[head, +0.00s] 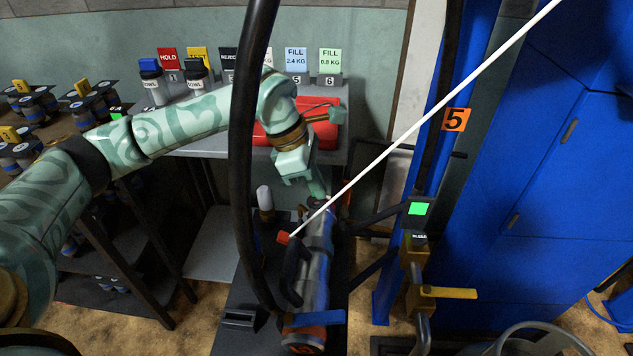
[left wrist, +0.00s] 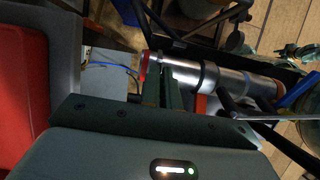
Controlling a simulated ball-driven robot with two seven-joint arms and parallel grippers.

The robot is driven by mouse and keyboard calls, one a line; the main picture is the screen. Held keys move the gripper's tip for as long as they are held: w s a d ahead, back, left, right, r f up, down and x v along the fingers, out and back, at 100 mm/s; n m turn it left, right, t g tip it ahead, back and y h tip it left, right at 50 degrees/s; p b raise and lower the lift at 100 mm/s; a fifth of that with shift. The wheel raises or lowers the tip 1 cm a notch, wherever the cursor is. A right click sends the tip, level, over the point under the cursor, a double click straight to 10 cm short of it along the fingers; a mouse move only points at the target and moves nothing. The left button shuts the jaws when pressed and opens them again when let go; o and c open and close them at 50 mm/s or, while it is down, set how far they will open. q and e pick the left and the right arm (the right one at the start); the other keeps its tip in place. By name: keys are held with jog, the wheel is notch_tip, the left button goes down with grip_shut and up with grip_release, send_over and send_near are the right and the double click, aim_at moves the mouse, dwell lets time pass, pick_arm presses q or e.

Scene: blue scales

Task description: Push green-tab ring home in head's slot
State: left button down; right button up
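A silver cylinder (head: 317,262) lies on the dark bench, its top end near my left gripper. It also shows in the left wrist view (left wrist: 232,82), with a red ring-like part (left wrist: 144,66) at its near end. I cannot pick out a green tab or the slot; the fingers and shadow cover much of that end. My left gripper (head: 318,190) points down at this end, its fingers close together and seemingly shut, with nothing seen between them. In the left wrist view the fingers (left wrist: 168,90) are beside the cylinder's end; contact is unclear. My right gripper is not in view.
A black hose (head: 243,150) hangs in front of the bench. A thin white rod (head: 430,118) crosses diagonally, ending near a red tab (head: 283,238). A red box (head: 325,125) sits on the grey shelf behind. A blue post (head: 392,265) and yellow-handled valve (head: 448,292) stand right.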

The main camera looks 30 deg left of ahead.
pick_arm(q)
jog(key=shift+r, duration=0.1)
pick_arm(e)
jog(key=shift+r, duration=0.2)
pick_arm(q)
jog(key=shift+b+x, duration=0.35)
jog(key=shift+x, duration=1.5)
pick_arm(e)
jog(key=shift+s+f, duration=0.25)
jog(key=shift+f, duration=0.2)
pick_arm(q)
jog(key=c, duration=1.6)
grip_release()
jog(key=shift+o, duration=0.2)
